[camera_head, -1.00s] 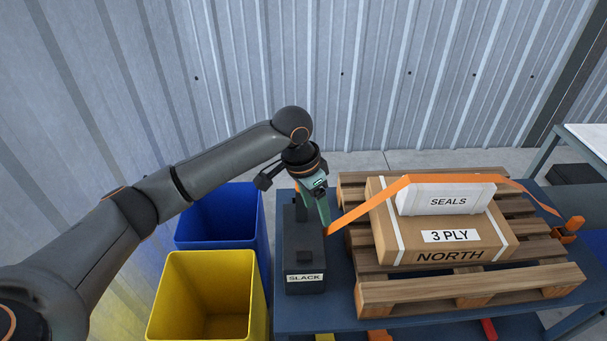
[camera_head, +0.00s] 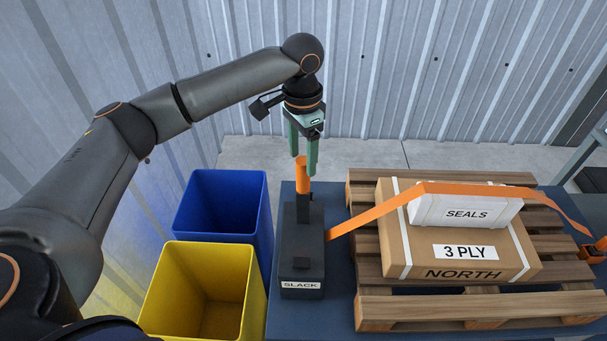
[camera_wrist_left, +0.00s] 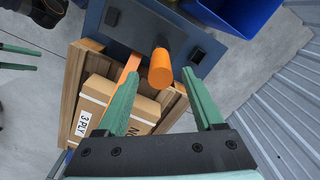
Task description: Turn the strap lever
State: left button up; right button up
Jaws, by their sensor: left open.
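The strap lever has an orange grip (camera_head: 301,176) on a dark post and stands upright on a dark box (camera_head: 301,244). A SLACK label (camera_head: 300,285) is on the box's near end. An orange strap (camera_head: 375,213) runs from the box over the carton. My left gripper (camera_head: 304,165) points down with its fingertips at the grip's top. In the left wrist view it is open (camera_wrist_left: 160,78), and the grip (camera_wrist_left: 161,72) shows between the fingertips, not clasped. My right gripper (camera_wrist_left: 20,57) shows partly at the left edge of the left wrist view, fingers apart.
A NORTH carton (camera_head: 405,255) with a white SEALS box (camera_head: 462,208) sits on a wooden pallet (camera_head: 470,309) to the right. Blue (camera_head: 215,239) and yellow (camera_head: 160,300) bins stand left of the blue table. A corrugated wall rises behind.

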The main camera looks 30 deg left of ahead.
aim_at(303, 176)
pick_arm(q)
notch_tip(303, 176, down, 6)
jog(key=shift+f, duration=0.25)
grip_shut()
dwell(0.6)
dwell(0.9)
